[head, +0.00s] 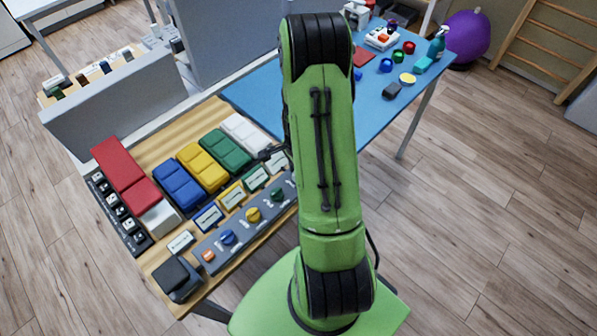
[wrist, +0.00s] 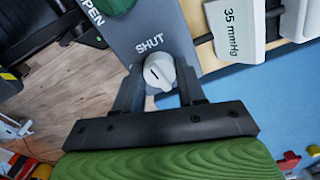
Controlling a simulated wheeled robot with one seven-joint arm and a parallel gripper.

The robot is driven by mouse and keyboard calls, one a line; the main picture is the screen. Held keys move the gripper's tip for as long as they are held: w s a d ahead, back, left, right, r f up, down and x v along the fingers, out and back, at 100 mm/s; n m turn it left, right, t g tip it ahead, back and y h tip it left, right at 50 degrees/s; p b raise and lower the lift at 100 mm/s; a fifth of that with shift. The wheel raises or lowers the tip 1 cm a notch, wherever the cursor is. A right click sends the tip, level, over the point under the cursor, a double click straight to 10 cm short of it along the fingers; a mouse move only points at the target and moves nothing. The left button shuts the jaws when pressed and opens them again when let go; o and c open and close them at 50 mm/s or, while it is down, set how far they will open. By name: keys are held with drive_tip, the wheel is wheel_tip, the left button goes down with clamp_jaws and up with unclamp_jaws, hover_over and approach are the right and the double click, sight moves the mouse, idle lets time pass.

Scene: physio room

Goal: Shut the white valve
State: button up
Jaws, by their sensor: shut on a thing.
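The white valve (wrist: 159,70) is a small rounded knob with a short dark mark, on a grey panel (wrist: 140,25) in the wrist view. The word SHUT is printed beside it. My gripper (wrist: 158,82) has one finger on each side of the knob and is shut on it. Which way the knob's mark points is hard to tell. In the head view my green arm hides the white valve and my gripper. The blue valve (head: 228,237), yellow valve (head: 253,215) and green valve (head: 277,194) show along the same panel there.
Blue (head: 180,186), yellow (head: 204,167), green (head: 227,148) and white (head: 245,131) cushions stand behind the panel, with labelled cards before them. A card reading 35 mmHg (wrist: 235,30) is close to my gripper. A blue table (head: 375,112) with small objects stands at the right.

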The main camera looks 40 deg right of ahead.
drive_tip(key=shift+m, duration=0.6)
drive_tip(key=o, duration=1.1)
drive_tip(key=shift+c, duration=0.2)
wheel_tip(320, 180, up, 16)
drive_tip(key=p, duration=0.2)
drive_tip(key=shift+f, duration=0.15)
